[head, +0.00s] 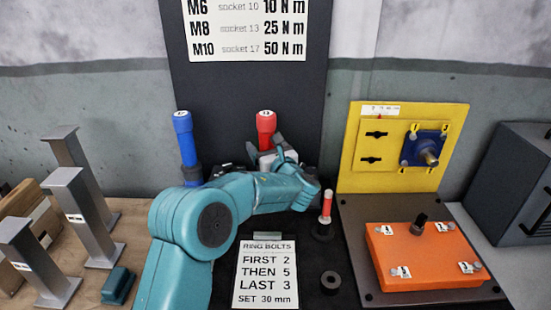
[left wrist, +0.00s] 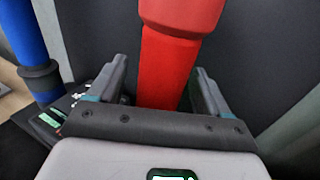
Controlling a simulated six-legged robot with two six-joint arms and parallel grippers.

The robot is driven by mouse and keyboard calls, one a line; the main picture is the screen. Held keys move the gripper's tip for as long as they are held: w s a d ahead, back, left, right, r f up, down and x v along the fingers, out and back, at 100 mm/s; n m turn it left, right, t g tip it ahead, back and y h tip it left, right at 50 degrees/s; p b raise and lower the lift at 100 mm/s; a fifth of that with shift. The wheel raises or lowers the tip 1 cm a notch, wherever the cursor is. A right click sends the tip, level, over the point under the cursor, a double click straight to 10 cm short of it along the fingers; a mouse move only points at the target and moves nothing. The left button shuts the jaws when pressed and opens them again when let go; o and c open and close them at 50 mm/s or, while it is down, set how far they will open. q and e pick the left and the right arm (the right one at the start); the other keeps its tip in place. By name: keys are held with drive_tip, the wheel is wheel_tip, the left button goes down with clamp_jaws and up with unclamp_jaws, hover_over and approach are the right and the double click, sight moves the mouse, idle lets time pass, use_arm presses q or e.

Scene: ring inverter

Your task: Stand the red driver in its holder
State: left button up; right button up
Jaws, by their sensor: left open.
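The red driver (head: 265,122) stands upright at the back, right of the blue driver; my left gripper hides its lower part in the head view. In the left wrist view the red driver (left wrist: 168,65) passes between my two fingers. My left gripper (head: 272,157) is open, with a finger on each side of the red shaft and a gap visible beside it. The red driver's lower end and whatever bears it are hidden. My right gripper is in neither view.
The blue driver (head: 185,137) stands close on the left, in a dark collar. A yellow panel (head: 396,118) and an orange box (head: 425,257) are at right; grey metal posts (head: 76,202) are at left.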

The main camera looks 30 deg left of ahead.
use_arm(q)
drive_tip(key=b+v, duration=0.1)
drive_tip(key=v, duration=1.4)
drive_tip(key=shift+d+r+b, duration=0.15)
drive_tip(key=shift+r+b, duration=0.05)
drive_tip(key=shift+b, duration=0.15)
drive_tip(key=shift+s, duration=0.15)
